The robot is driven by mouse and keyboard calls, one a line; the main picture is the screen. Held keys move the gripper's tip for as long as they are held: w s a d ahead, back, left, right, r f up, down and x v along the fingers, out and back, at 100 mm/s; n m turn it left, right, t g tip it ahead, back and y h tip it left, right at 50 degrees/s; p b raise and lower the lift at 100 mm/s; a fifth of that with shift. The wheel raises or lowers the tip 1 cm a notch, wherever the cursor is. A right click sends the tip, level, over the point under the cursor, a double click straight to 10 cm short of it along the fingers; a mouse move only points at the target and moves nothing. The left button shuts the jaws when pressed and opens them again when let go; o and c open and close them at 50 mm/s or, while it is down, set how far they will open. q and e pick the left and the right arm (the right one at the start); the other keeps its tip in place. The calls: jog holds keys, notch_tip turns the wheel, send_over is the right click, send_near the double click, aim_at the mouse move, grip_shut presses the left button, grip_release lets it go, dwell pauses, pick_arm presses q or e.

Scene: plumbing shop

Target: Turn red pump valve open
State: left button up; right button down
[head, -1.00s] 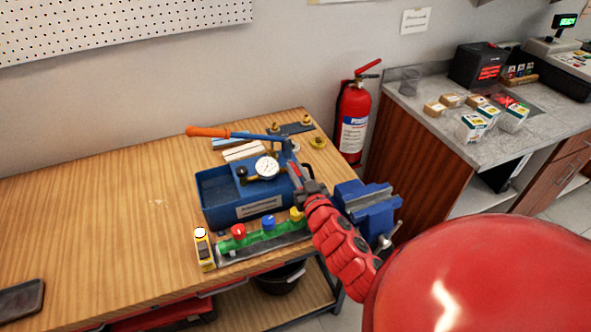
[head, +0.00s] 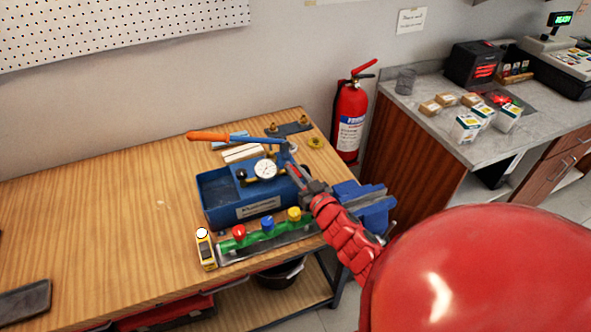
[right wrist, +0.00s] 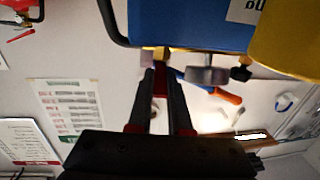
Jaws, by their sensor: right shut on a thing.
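The blue test pump (head: 226,214) stands on the wooden bench, with a white-faced gauge (head: 265,169) and a long lever with an orange grip (head: 207,137). My right gripper (head: 291,169) is at the pump's right end, beside the gauge. In the right wrist view its two dark fingers (right wrist: 160,75) are shut on the red pump valve (right wrist: 160,84), just by a brass fitting. In the head view the fingers hide most of the valve, so how far it is turned cannot be told. My left gripper is out of view.
In front of the pump is a green manifold with red (head: 239,232), blue (head: 267,223) and yellow (head: 294,214) knobs. A yellow tape measure (head: 206,250) stands to its left. A blue vise (head: 372,213) sits close by my right forearm.

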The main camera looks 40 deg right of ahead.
jog(key=c, duration=0.8)
grip_release()
jog(key=shift+c, duration=0.2)
jog(key=shift+s, duration=0.1)
jog(key=shift+s, duration=0.3)
jog(key=s+a+p, duration=0.1)
jog(key=s+p, duration=0.3)
jog(key=s, duration=1.2)
jog(key=shift+s+a, duration=0.2)
jog(key=shift+a, duration=0.2)
jog(key=shift+c, duration=0.2)
